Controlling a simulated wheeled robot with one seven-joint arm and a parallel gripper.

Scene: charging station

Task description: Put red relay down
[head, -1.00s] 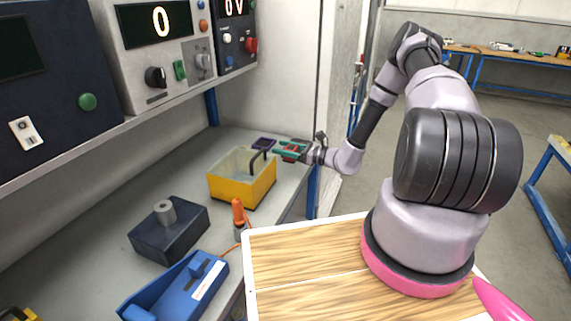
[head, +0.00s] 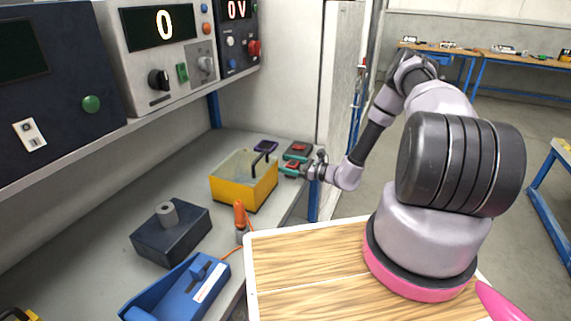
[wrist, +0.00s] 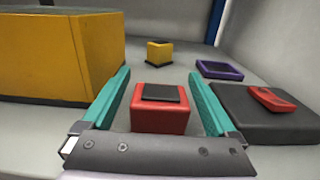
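The red relay (wrist: 160,114) is a red cube with a black top, between the teal fingers of my gripper (wrist: 160,84) in the wrist view. Strips of grey surface show between the cube and both fingers, so the gripper looks open around it. The relay seems to rest on the grey bench (wrist: 170,62), though its underside is hidden. In the head view, the relay (head: 292,165) shows as a small red patch in my gripper (head: 289,169), right of the yellow bin.
The yellow bin (wrist: 60,55) stands close on the left. A dark box with a red switch (wrist: 272,98) lies close on the right. A purple tray (wrist: 220,69) and a yellow block (wrist: 160,52) are farther back. A wall panel (head: 345,90) stands behind.

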